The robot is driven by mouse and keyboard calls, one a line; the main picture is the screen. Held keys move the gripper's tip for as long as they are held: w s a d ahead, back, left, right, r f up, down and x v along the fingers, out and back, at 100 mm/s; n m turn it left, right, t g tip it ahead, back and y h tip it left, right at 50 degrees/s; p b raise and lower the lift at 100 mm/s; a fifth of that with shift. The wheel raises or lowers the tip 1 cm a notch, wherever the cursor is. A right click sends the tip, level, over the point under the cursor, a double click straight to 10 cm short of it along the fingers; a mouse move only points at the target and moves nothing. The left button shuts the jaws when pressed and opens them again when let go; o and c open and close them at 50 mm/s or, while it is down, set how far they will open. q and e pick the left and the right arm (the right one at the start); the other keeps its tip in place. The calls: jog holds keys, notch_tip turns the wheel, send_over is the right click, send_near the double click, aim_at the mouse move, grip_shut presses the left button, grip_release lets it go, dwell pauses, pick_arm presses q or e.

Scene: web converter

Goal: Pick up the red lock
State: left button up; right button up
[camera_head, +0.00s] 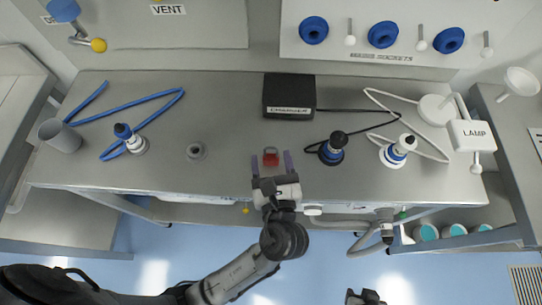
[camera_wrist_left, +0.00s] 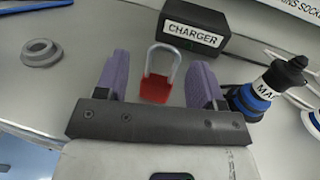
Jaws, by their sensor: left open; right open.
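The red lock (camera_head: 270,158) lies on the grey bench near its front edge. In the left wrist view the red lock (camera_wrist_left: 156,88) shows a red body and a grey shackle that points away from me. My left gripper (camera_head: 271,163) is open, with its two purple fingers on either side of the lock. In the left wrist view the fingers of the left gripper (camera_wrist_left: 160,82) stand apart from the lock, with gaps on both sides. My right gripper (camera_head: 365,297) shows only partly at the bottom edge, over the floor and away from the bench.
A black charger box (camera_head: 289,96) stands behind the lock. A black-topped plug (camera_head: 332,149) stands close to the right, and a grey ring (camera_head: 196,151) lies to the left. A blue cable plug (camera_head: 130,139) and a white lamp plug (camera_head: 398,151) stand further out.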

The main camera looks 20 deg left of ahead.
pick_arm(q)
jog(key=b+x, duration=0.1)
jog(key=x, duration=0.4)
jog(key=shift+w+f+b, duration=0.1)
jog(key=shift+b, duration=0.25)
jog(key=c, duration=0.3)
jog(key=shift+d, duration=0.1)
jog(key=c, duration=0.7)
